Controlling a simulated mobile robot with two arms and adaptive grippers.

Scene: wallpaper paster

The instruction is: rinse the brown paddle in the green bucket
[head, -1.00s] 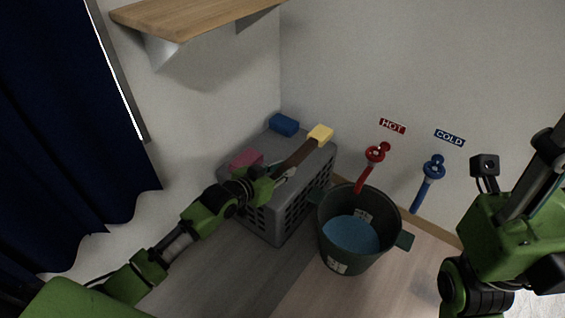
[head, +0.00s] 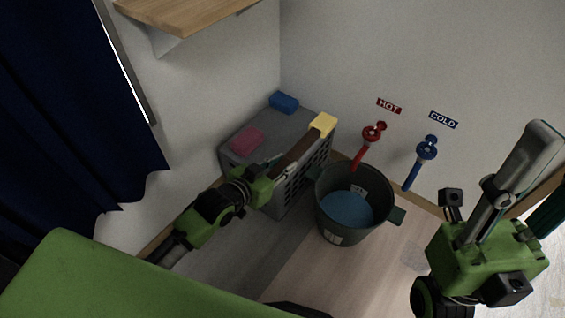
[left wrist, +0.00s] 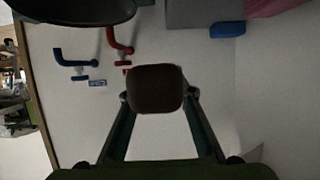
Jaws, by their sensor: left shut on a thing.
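The brown paddle (head: 297,150) has a yellow end (head: 323,124) in the head view. My left gripper (head: 272,172) is shut on it, and the yellow end points up and right, away from the gripper. In the left wrist view the brown end (left wrist: 155,88) shows between my fingers. The green bucket (head: 331,222) stands on the floor to the right, holding blue water (head: 347,208). The paddle appears over the grey crate's right side, left of the bucket and apart from the water.
The grey crate (head: 291,193) stands left of the bucket, with a pink block (head: 247,140) and a blue block (head: 284,102) on top. A red tap (head: 373,134) and a blue tap (head: 426,150) are on the wall behind the bucket. A wooden shelf (head: 185,14) juts out above.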

